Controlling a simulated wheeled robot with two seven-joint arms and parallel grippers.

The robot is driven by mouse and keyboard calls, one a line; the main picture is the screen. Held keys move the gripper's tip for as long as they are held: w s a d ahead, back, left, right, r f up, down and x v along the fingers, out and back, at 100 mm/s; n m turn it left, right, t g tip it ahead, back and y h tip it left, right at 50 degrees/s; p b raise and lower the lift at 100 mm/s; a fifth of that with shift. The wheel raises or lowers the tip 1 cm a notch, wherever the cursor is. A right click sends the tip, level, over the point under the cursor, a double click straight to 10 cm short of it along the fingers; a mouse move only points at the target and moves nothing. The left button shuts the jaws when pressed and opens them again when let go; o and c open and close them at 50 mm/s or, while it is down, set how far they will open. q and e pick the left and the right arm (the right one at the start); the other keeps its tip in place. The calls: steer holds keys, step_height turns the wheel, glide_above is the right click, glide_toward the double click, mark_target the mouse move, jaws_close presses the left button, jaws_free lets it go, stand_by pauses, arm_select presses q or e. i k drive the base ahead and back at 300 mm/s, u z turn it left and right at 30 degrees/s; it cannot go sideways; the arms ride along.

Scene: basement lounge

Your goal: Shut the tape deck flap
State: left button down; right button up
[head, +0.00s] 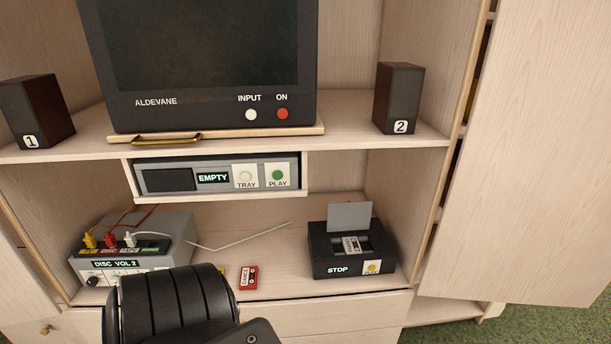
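The tape deck (328,255) is a black box at the right of the lower shelf in the head view, with a lit STOP display on its front. Its grey flap (350,217) stands up, open, at the back of the deck's top. A cassette (352,246) with a light label shows in the deck's top opening, in front of the flap. A black ribbed link of one of my arms is in the lower left of the view, apart from the deck. Neither of my grippers is in view.
A red cassette (249,278) lies on the lower shelf, left of the deck. A grey switch box (140,250) with coloured plugs stands at the left. A disc player (215,175) sits in a bay above. A cabinet door (540,150) stands open at the right.

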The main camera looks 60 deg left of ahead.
mark_target(349, 215)
steer(key=u, duration=1.35)
